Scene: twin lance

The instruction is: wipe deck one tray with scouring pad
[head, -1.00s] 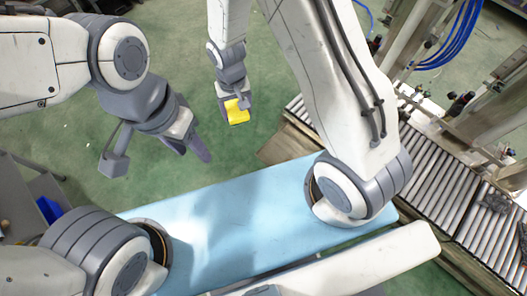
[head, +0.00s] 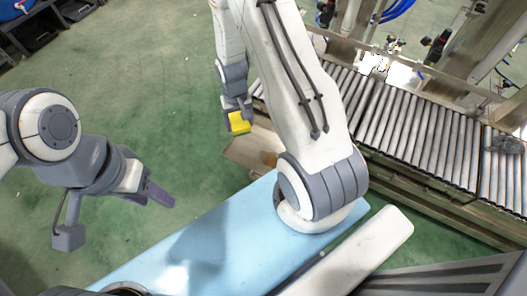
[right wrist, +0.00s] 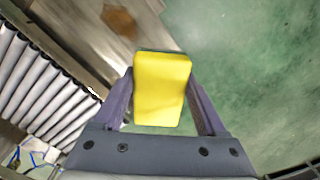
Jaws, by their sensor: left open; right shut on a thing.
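The yellow scouring pad (head: 239,122) is held in my right gripper (head: 238,113), which is shut on it, out over the floor beside the conveyor's near end. In the right wrist view the pad (right wrist: 162,88) sits between the two fingers of my right gripper (right wrist: 161,95). My left gripper (head: 155,185) is open and empty over the green floor at the left.
A roller conveyor (head: 420,120) runs along the right, with a brown stained plate (head: 250,150) at its near end, also in the right wrist view (right wrist: 85,25). Dark bins (head: 40,30) stand at the far left. Green floor (head: 140,70) is open between.

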